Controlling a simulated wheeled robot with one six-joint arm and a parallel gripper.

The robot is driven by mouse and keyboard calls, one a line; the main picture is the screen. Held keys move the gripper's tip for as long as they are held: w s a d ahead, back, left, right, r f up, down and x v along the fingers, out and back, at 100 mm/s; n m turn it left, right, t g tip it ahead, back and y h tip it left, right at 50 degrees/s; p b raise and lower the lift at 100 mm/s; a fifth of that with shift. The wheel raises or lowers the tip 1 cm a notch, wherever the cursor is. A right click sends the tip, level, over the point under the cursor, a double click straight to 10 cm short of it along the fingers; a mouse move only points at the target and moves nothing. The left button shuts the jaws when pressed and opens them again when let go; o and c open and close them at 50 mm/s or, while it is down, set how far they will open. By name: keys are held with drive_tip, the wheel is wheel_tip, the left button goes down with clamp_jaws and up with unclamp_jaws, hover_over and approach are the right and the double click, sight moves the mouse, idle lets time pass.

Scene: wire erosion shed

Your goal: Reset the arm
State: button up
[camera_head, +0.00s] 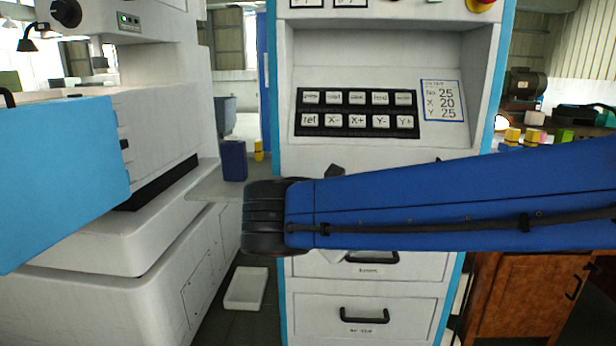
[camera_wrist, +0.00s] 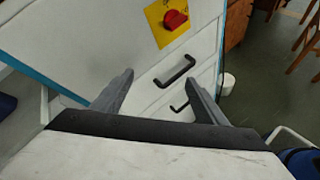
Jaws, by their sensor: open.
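My blue arm (camera_head: 450,205) reaches across the head view from the right edge to the middle, ending in a black joint (camera_head: 265,218). It stands in front of the white control cabinet (camera_head: 370,60) and hides part of its lower front. My gripper (camera_wrist: 159,76) shows in the wrist view with two grey fingers spread apart, open and empty. Beyond the fingers are the cabinet's white drawer fronts with a black handle (camera_wrist: 175,71) and a red rotary switch on a yellow plate (camera_wrist: 166,21). In the head view the gripper is mostly hidden behind the arm.
The cabinet has a black keypad (camera_head: 357,112) and a paper label (camera_head: 441,100). A white machine (camera_head: 150,250) with a blue panel (camera_head: 60,170) stands at left. A dark blue box (camera_head: 234,160) sits on a grey ledge. A white tray (camera_head: 245,288) lies on the floor. A wooden cabinet (camera_head: 515,300) stands at right.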

drive_tip(key=s+d+f+m+g, duration=0.25)
drive_tip(key=d+f+m, duration=0.2)
drive_tip(key=d, duration=0.55)
drive_tip(key=s+d+f+m+g+y, duration=0.1)
drive_tip(key=s+d+f+m+y, duration=0.2)
drive_tip(key=s+d+f+m, duration=0.3)
drive_tip(key=s+d+f+m+g+y, duration=0.2)
drive_tip(key=s+d+f+m, duration=0.3)
drive_tip(key=s+m, duration=0.4)
drive_tip(key=d+m+y, duration=0.1)
drive_tip(key=m, duration=0.4)
drive_tip(key=shift+s+f, duration=0.15)
drive_tip(key=shift+f, duration=0.25)
drive_tip(key=shift+d, duration=0.1)
drive_tip(key=shift+c, duration=0.4)
